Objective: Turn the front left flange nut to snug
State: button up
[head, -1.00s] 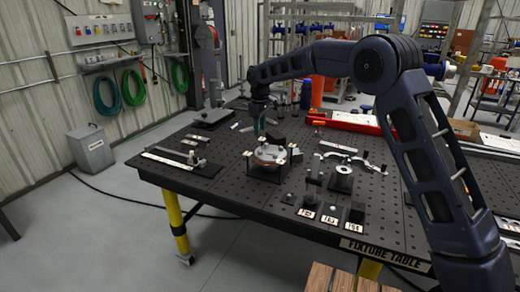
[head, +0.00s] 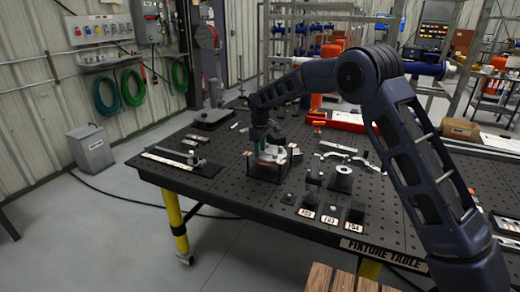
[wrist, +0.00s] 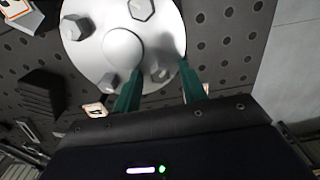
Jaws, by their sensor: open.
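The round metal flange (head: 270,156) sits on a black stand on the fixture table. In the wrist view it is a pale disc (wrist: 108,62) with a round centre and several hex nuts around it. My gripper (wrist: 161,75) is open, with its green fingers pointing at the disc's edge. One nut (wrist: 160,73) shows between the two fingertips; I cannot tell whether they touch it. Other nuts show at the upper left (wrist: 75,27) and top (wrist: 141,9). In the head view my gripper (head: 259,144) partly hides the flange. I cannot tell which nut is the front left one.
The black perforated fixture table (head: 235,190) has bare room left and in front of the flange. Numbered label blocks (head: 330,217) stand at its front edge. A metal wrench-like tool (head: 345,158) lies right of the flange, and a red tool (head: 345,121) lies behind.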

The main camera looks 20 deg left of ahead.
grip_shut()
jog(key=m, duration=0.4)
jog(key=shift+m, duration=0.3)
jog(key=m, duration=0.4)
jog(key=shift+m, duration=0.3)
jog(key=m, duration=0.4)
jog(key=shift+r+m, duration=0.1)
jog(key=shift+m, duration=0.2)
jog(key=shift+a+m, duration=0.1)
jog(key=shift+m, duration=1.9)
